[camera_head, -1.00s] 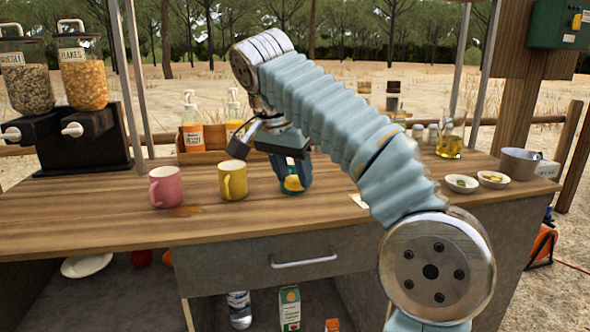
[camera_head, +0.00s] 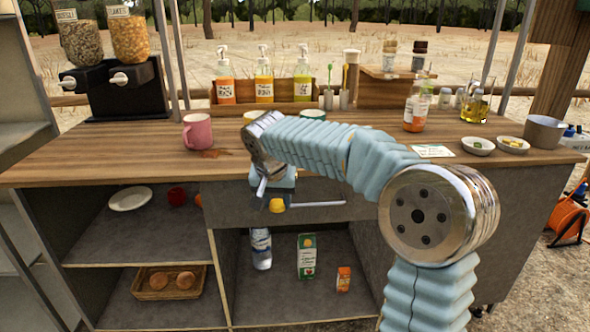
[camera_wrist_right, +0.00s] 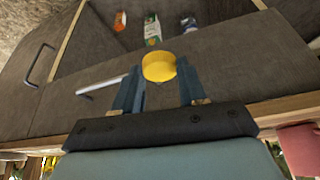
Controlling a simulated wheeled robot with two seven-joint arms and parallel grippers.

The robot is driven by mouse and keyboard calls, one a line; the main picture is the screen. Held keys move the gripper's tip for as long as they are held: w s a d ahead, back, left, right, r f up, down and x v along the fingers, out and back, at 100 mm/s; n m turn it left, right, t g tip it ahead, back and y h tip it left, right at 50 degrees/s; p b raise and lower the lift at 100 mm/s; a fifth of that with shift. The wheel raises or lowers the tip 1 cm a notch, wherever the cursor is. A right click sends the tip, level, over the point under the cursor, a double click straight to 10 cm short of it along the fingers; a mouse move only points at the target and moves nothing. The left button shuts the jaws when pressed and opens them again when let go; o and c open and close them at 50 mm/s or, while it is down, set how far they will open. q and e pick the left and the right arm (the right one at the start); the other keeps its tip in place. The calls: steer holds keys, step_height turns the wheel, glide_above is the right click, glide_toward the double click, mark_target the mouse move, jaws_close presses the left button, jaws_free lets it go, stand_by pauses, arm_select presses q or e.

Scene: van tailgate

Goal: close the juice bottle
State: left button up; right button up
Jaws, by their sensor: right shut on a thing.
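My right gripper (camera_head: 275,193) is in front of the drawer, below the counter edge. It is shut on a round yellow cap (camera_head: 277,205), which also shows between the fingertips in the right wrist view (camera_wrist_right: 158,67). A clear bottle with orange juice (camera_head: 414,112) stands upright on the counter, right of my arm. I cannot make out its mouth clearly. The cap and bottle are well apart. My left gripper is not in view.
A pink mug (camera_head: 197,132) stands at the left of the counter (camera_head: 90,160). A yellow mug (camera_head: 254,117) and a green-rimmed item (camera_head: 313,114) are partly hidden behind my arm. A card (camera_head: 430,151) and small bowls (camera_head: 478,146) lie at the right. A drawer handle (camera_head: 318,204) sticks out.

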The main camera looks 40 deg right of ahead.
steer(key=s+a+f+n+y, duration=0.1)
steer(key=s+a+f+n, duration=0.1)
steer(key=a+f, duration=0.2)
steer(key=s+a+f+n+y, duration=0.1)
steer(key=s+a+f+n, duration=0.2)
steer(key=f, duration=0.8)
steer(key=s+a+f+n+t, duration=0.1)
steer(key=s+a+f+n, duration=0.1)
steer(key=a+f, duration=0.4)
step_height(320, 180, down, 2)
steer(key=shift+s+f+n+y, duration=0.15)
steer(key=shift+s+n+y, duration=0.1)
steer(key=shift+n+y, duration=0.2)
